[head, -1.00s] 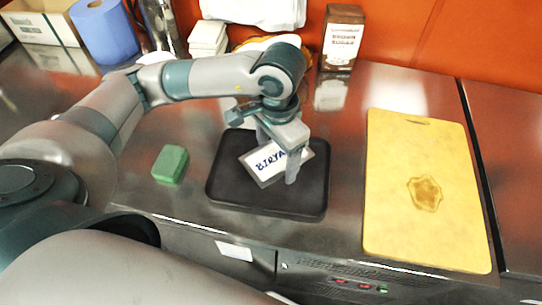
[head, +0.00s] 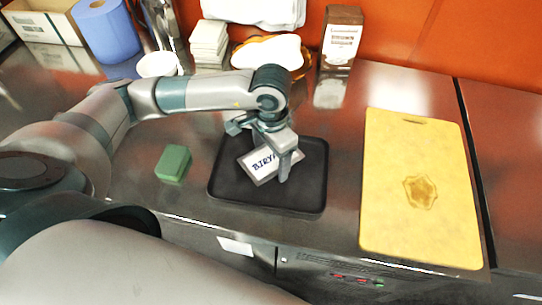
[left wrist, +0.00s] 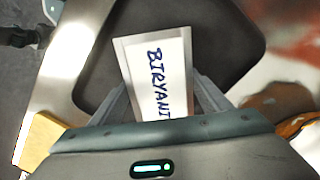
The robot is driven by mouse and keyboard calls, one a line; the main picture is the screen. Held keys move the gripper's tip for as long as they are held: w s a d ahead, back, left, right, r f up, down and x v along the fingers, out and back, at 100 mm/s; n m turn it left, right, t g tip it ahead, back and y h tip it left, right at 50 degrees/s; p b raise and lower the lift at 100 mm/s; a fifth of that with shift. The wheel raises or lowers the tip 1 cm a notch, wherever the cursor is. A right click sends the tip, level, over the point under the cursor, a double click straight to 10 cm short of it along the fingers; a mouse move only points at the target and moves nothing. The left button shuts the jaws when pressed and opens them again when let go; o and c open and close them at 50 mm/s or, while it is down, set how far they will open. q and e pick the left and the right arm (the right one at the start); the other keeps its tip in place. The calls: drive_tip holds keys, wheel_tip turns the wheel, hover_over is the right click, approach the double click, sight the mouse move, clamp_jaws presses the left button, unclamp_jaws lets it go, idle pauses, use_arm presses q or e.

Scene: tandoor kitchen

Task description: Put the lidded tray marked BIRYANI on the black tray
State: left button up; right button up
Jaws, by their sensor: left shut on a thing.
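The lidded tray marked BIRYANI (head: 259,164) is a small silver tray with a white lid and dark blue letters. My left gripper (head: 270,165) is shut on it, with a finger on either side, and partly covers the end of the word. In the left wrist view the BIRYANI tray (left wrist: 156,75) lies between the fingers. The black tray (head: 228,187) is flat on the steel counter, directly beneath the BIRYANI tray. I cannot tell whether the two touch. My right gripper is not in view.
A yellow cutting board (head: 420,200) lies to the right and a green block (head: 173,163) to the left. Behind stand a white cup (head: 157,65), stacked white containers (head: 209,42), a golden dish (head: 243,57), a brown sugar box (head: 340,38) and a blue roll (head: 105,32).

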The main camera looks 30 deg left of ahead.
use_arm(q)
drive_tip(key=shift+f, duration=0.4)
drive_tip(key=shift+f, duration=0.15)
drive_tip(key=o, duration=1.4)
drive_tip(key=shift+c, duration=0.2)
